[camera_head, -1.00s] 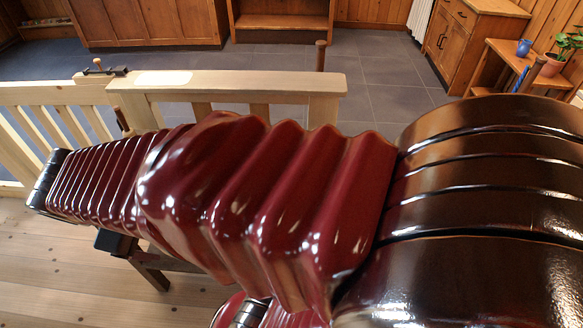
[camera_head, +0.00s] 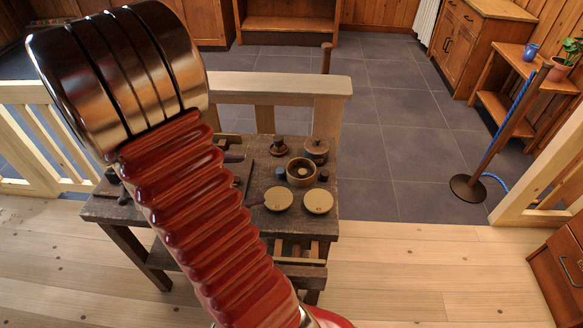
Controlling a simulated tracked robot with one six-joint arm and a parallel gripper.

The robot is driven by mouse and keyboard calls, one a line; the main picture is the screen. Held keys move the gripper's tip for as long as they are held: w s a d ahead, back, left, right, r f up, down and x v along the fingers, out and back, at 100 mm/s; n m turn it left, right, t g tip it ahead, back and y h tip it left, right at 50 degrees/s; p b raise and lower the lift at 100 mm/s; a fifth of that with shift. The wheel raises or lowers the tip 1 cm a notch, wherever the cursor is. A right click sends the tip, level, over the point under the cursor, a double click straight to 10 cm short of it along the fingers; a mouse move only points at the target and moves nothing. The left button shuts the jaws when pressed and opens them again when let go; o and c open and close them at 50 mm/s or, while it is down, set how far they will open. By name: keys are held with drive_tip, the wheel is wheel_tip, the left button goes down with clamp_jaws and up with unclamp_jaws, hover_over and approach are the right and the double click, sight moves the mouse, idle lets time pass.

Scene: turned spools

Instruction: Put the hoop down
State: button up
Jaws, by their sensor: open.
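A brown ring-shaped piece (camera_head: 302,181) lies on the dark workbench (camera_head: 325,226), with a small light-topped piece inside its rim. I cannot tell for sure whether this is the hoop. Behind it stand a dark knobbed spool (camera_head: 279,143) and a wider round knobbed piece (camera_head: 316,149). Two pale-topped round pieces (camera_head: 279,199) (camera_head: 318,201) stand in front, apart from each other. My arm rises across the left of the bench and hides much of its top. My gripper is not visible, so its place relative to the ring-shaped piece cannot be told.
A pale wooden railing (camera_head: 300,84) runs behind the bench. A dark-based post (camera_head: 470,189) with a blue rope (camera_head: 511,105) stands at the right. A wooden cabinet (camera_head: 556,275) is at the lower right. The plank floor right of the bench is clear.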

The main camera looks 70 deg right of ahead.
drive_tip(key=s+d+f+n, duration=0.1)
drive_tip(key=d+f, duration=0.1)
drive_tip(key=s+d+f+n+h, duration=0.1)
drive_tip(key=d+f+n, duration=0.1)
drive_tip(key=s+d+f+n, duration=0.1)
drive_tip(key=d+f, duration=0.2)
drive_tip(key=shift+d+n+g+h, duration=0.1)
drive_tip(key=shift+n+g+h, duration=0.3)
approach(302, 169)
drive_tip(key=shift+x, duration=1.1)
drive_tip(key=shift+d, duration=0.15)
drive_tip(key=shift+x, duration=2.5)
drive_tip(key=shift+c, duration=0.2)
